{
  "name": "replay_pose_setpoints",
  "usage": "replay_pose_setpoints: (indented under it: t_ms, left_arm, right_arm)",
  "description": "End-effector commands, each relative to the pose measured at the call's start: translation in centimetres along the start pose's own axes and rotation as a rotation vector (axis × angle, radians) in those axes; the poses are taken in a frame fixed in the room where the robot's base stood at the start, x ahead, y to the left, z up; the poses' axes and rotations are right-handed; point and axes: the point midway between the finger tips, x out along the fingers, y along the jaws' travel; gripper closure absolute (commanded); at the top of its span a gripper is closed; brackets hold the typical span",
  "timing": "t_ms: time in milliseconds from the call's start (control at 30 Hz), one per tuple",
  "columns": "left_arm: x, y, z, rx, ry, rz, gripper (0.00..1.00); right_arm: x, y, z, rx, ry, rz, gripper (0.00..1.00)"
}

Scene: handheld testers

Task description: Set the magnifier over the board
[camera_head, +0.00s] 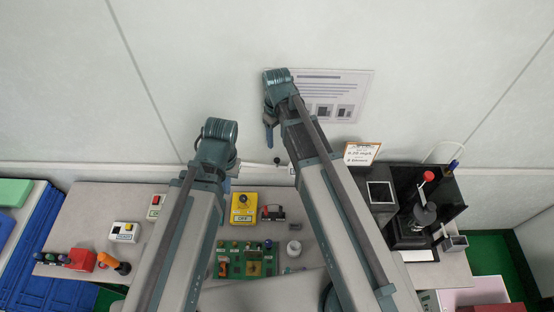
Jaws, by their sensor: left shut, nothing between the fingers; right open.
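The green circuit board (232,269) lies on the bench between my two arms, with small parts on it. I cannot make out the magnifier for certain; my arms cover part of the bench. My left gripper (217,150) is up near the wall, beyond the board and to its left; its fingers are mostly hidden by the wrist, and it is shut and empty. My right gripper (269,122) is higher in the picture, in front of the wall sheet, open and apart from the board.
White testers (125,232) and an orange-handled tool (114,262) are left. A black fixture (408,230) stands right.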

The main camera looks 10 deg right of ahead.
Motion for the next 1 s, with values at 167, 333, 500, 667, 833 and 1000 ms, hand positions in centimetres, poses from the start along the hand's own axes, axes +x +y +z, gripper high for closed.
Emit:
replay_pose_setpoints:
  t_ms: [167, 333, 500, 667, 833, 1000]
  left_arm:
    - [3.2, 0.3, -0.2, -0.003, 0.001, 0.0, 1.0]
    - [5.5, 0.5, -0.4, -0.005, 0.002, 0.0, 1.0]
    - [7.9, 0.7, -0.5, -0.004, 0.003, -0.001, 1.0]
    - [9.8, 0.9, -0.7, 0.0, 0.003, -0.001, 1.0]
    - [10.8, 1.0, -0.7, 0.004, 0.003, -0.002, 1.0]
    - [10.8, 1.0, -0.7, 0.004, 0.003, -0.002, 1.0]
  right_arm:
    - [3.2, 0.0, 0.0, 0.0, 0.0, 0.0, 0.41]
    - [5.6, 0.0, 0.0, 0.0, 0.0, 0.0, 0.41]
    - [7.9, 0.0, 0.0, 0.0, 0.0, 0.0, 0.41]
    - [9.9, 0.0, 0.0, 0.0, 0.0, 0.0, 0.41]
    - [10.9, 0.0, 0.0, 0.0, 0.0, 0.0, 0.41]
    - [10.8, 0.0, 0.0, 0.0, 0.0, 0.0, 0.41]
